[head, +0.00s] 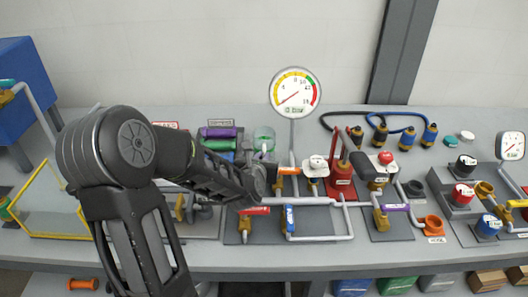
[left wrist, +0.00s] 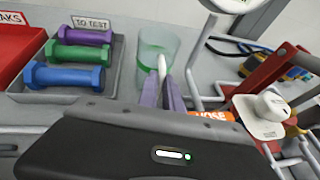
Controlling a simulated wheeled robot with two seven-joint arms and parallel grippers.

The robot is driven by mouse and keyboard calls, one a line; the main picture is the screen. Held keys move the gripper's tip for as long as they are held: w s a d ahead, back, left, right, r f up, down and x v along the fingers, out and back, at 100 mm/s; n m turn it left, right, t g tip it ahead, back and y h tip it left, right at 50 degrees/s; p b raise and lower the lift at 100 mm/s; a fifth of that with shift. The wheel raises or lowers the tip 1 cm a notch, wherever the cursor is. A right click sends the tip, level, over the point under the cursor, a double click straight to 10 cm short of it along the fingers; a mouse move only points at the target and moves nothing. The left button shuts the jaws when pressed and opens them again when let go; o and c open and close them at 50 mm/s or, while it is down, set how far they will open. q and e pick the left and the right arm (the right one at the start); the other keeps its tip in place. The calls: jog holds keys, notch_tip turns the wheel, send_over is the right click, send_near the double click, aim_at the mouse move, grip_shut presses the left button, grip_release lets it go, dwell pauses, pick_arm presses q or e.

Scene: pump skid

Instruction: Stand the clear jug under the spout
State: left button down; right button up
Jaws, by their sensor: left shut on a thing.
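The clear jug (head: 264,136), with a greenish tint, is at the back of the bench beside the parts tray, partly hidden by my left arm. It also shows in the left wrist view (left wrist: 152,42), with a pale handle on the near side. My left gripper (left wrist: 162,82) is shut on that handle, one finger on each side. The jug looks upright; I cannot tell whether its base touches the bench. A grey bent pipe (head: 40,112) by the blue tank at far left may be the spout. My right gripper is not in view.
The "to test" tray (left wrist: 65,96) holds purple, blue and green parts left of the jug. A gauge (head: 295,92) on a post and a red pump (head: 341,185) stand to its right. A yellow frame (head: 38,235) stands at left. Valves and pipes fill the front middle.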

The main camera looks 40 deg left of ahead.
pick_arm(q)
jog(key=shift+r, duration=0.2)
jog(key=shift+r, duration=0.25)
jog(key=shift+s+r+b, duration=0.1)
jog(key=shift+r+b, duration=0.05)
jog(key=shift+b, duration=0.25)
jog(key=s, duration=0.1)
jog(key=s+d+b, duration=0.1)
jog(key=s, duration=0.1)
jog(key=shift+s+d, duration=0.25)
jog(key=shift+d, duration=0.15)
notch_tip(320, 180, up, 14)
jog(key=p, duration=0.2)
jog(key=shift+p, duration=0.3)
